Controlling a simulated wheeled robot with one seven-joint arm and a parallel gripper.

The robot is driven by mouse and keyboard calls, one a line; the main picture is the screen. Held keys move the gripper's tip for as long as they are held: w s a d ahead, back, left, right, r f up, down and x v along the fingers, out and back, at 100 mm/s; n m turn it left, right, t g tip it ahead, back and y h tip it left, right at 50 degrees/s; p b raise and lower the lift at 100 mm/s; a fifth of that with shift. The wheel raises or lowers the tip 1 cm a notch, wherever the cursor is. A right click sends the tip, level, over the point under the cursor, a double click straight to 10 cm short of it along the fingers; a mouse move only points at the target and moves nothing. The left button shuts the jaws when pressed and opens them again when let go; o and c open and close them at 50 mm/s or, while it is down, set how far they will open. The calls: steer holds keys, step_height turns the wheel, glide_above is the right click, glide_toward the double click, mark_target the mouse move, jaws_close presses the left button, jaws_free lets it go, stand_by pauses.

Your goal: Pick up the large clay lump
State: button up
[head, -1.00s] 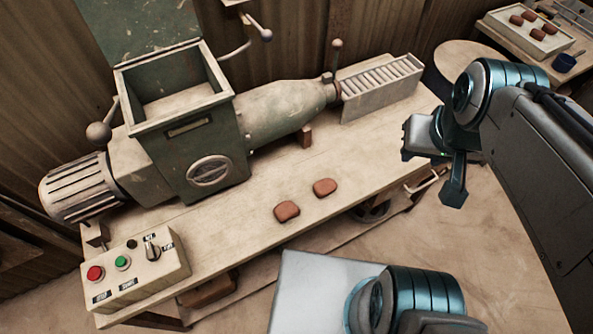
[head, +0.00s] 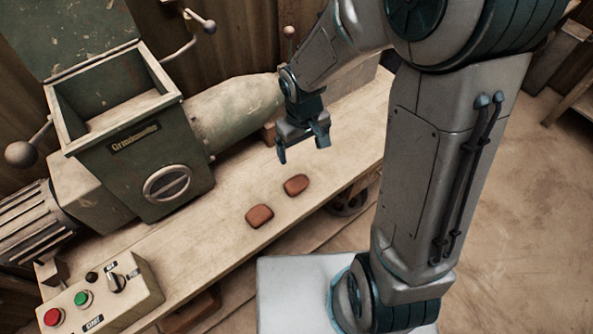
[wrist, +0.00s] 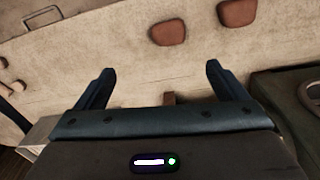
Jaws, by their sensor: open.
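Two reddish-brown clay lumps lie on the wooden bench in the head view. The nearer lump (head: 260,216) is to the left and the farther lump (head: 296,185) is to the right. They look close in size, and the nearer one seems slightly larger. In the wrist view one lump (wrist: 168,33) shows whole and the other (wrist: 237,12) is cut by the top edge. My gripper (head: 303,153) is open and empty above the bench, beyond both lumps and apart from them. Its two fingers also show in the wrist view (wrist: 160,82).
The green machine with its open hopper (head: 130,150) and barrel (head: 235,110) stands along the back of the bench (head: 215,255). A control box (head: 105,295) with red and green buttons is at the near left. The bench around the lumps is clear.

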glide_above(297, 182)
step_height(297, 182, down, 4)
steer(key=shift+n+g, duration=0.3)
steer(key=shift+n, duration=0.1)
steer(key=f, duration=0.7)
steer(key=shift+s+a+f+b, duration=0.25)
steer(key=shift+a+f+b, duration=0.1)
steer(key=shift+f, duration=0.05)
steer(key=shift+w+d+f+p, duration=0.1)
steer(key=shift+f, duration=0.95)
steer(key=shift+w+d+f+p, duration=0.1)
steer(key=shift+d+f, duration=0.05)
steer(key=shift+f, duration=0.85)
steer(key=shift+w+d+f+p, duration=0.1)
steer(key=shift+f, duration=0.95)
steer(key=c, duration=1.2)
